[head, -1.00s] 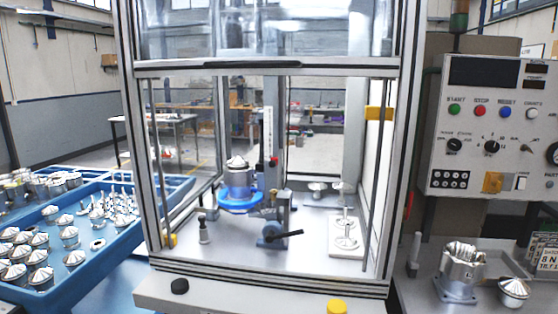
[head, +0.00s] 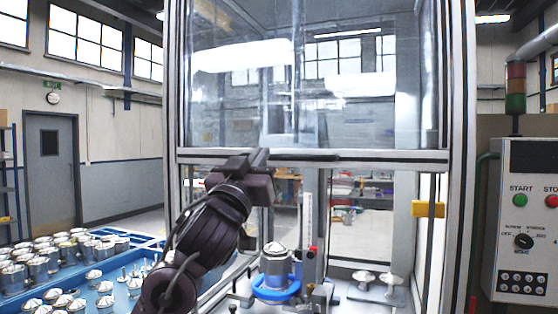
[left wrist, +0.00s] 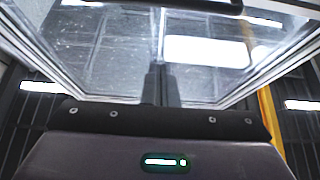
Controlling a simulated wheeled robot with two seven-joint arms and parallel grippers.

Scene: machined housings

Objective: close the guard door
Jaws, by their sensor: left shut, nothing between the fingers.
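The guard door (head: 385,110) is a clear panel in a metal frame, raised in the upper part of the machine enclosure. Its bottom rail (head: 400,157) carries a long dark handle (head: 315,156). The opening below the rail is uncovered. My left gripper (head: 262,156) is shut and empty, at the rail beside the left part of the handle; I cannot tell if it touches. In the left wrist view its closed fingers (left wrist: 160,85) stand in front of the clear panel (left wrist: 110,50). My right gripper is not in view.
Inside the enclosure a metal housing (head: 275,263) sits on a blue ring fixture (head: 275,290). A blue tray (head: 150,248) of parts lies to the left. A control panel (head: 522,220) stands at the right. The enclosure posts (head: 456,200) flank the opening.

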